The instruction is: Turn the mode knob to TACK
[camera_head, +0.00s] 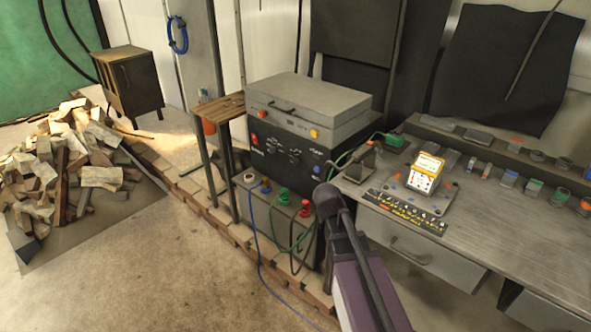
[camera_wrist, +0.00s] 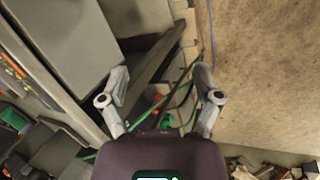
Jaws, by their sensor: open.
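A black machine panel (camera_head: 291,150) stands under a grey case left of the workbench, in the head view. It carries small dark knobs (camera_head: 294,155) with pale markings, a red switch (camera_head: 254,139) and a blue button (camera_head: 317,169). The lettering is too small to read, so I cannot tell which knob is the mode knob or where it points. My gripper (camera_wrist: 160,72) is open and empty in the wrist view, its two fingers spread apart. It faces down toward the floor and cables, not the panel. My arm rises in front of the machine's lower right.
Green and red plugs (camera_head: 284,196) with hanging cables sit on a grey box below the panel. A wood pile (camera_head: 85,160) lies at left. Floor between is open.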

